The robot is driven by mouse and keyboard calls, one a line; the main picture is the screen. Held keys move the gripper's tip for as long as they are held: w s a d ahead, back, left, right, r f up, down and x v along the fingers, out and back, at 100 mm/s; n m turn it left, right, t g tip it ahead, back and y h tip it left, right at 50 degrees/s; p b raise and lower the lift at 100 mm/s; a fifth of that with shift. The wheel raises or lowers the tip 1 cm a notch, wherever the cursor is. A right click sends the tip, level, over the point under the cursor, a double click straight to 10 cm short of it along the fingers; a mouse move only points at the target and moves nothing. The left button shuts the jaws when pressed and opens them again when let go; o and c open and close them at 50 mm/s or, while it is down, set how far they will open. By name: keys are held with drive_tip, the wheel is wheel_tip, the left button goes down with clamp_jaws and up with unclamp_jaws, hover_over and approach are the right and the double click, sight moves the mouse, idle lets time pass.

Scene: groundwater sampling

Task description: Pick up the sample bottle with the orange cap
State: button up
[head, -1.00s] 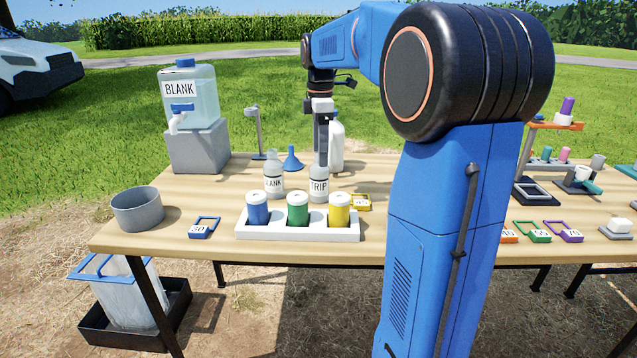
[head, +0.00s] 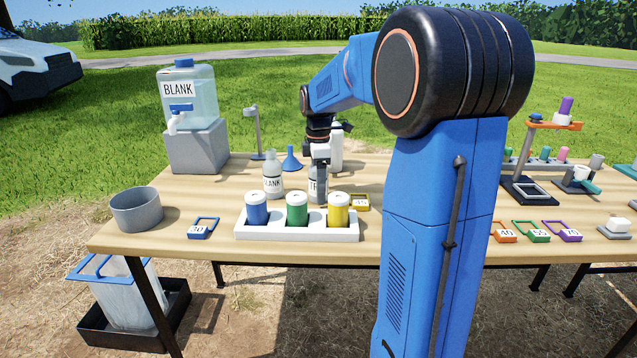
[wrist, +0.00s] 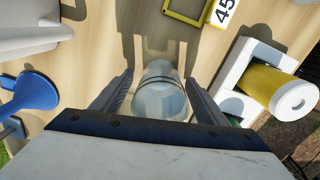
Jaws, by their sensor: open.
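I see no bottle with an orange cap in either view. The clear TRIP bottle (head: 319,188) stands upright behind the white holder, partly hidden by my gripper (head: 319,164). In the wrist view the clear bottle (wrist: 158,92) lies between the two open fingers of my gripper (wrist: 160,84), with a small gap visible on each side. The fingers are around its upper part. Another clear bottle, labelled BLANK (head: 273,182), stands upright just left of it.
A white holder (head: 297,232) with blue, green and yellow containers stands in front. A blue funnel (head: 291,160) and white jug (head: 336,150) are behind. A yellow tag (head: 360,202) lies close right. A grey bowl (head: 137,210) sits at the left.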

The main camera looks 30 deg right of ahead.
drive_tip(key=shift+f, duration=0.2)
drive_tip(key=c, duration=1.1)
drive_tip(key=shift+c, duration=0.2)
wheel_tip(320, 180, up, 17)
drive_tip(key=shift+f, duration=3.5)
